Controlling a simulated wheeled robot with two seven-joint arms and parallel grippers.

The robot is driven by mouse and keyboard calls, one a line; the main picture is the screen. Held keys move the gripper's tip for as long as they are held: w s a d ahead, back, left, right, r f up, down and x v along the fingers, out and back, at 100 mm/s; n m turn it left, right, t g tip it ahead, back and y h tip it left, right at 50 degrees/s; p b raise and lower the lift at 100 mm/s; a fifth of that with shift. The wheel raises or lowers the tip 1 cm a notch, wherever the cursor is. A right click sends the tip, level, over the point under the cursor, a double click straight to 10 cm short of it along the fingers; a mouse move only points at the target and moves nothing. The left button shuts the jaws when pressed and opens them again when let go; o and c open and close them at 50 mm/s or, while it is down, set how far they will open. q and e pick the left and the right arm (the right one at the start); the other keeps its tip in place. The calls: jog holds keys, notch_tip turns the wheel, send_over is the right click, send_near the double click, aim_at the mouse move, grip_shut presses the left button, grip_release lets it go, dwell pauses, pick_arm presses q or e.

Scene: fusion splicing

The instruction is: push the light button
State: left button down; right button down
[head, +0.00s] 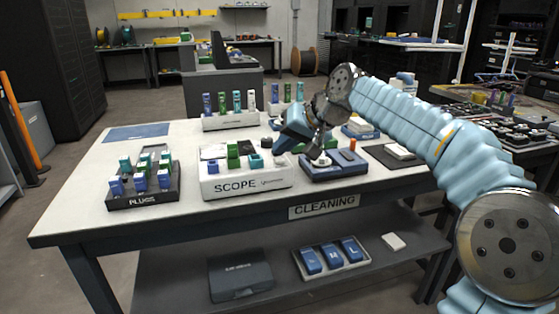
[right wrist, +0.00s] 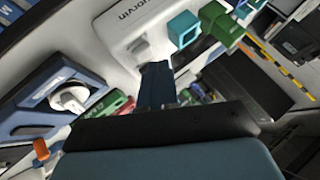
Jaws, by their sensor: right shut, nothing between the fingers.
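The white scope box (head: 220,187) stands on the table's front middle, with green and teal blocks on top. It also shows in the right wrist view (right wrist: 118,22), where a small light-grey button-like piece (right wrist: 140,48) sits on its face near the corner. My right gripper (head: 281,150) is over the right end of the scope box. In the right wrist view its closed dark fingers (right wrist: 156,68) point toward the grey piece and their tips appear just short of it. Contact cannot be told. It holds nothing. My left gripper is out of view.
A blue cleaning unit (head: 335,173) with a white knob and an orange post stands right of the scope box. A black tray of blocks (head: 150,200) is at the left. A rack of coloured blocks (head: 228,122) stands behind. The table's left front is clear.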

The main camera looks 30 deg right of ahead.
aim_at(283, 160)
jog(key=shift+f+b, duration=0.3)
jog(key=shift+f, duration=0.25)
dwell(0.4)
jog(key=shift+r+p, duration=0.75)
jog(key=shift+r, duration=0.1)
jog(key=shift+r, duration=0.1)
notch_tip(283, 160, up, 4)
jog(key=p, duration=0.4)
jog(key=shift+r, duration=0.25)
jog(key=shift+r+p, duration=0.3)
jog(key=shift+r, duration=0.35)
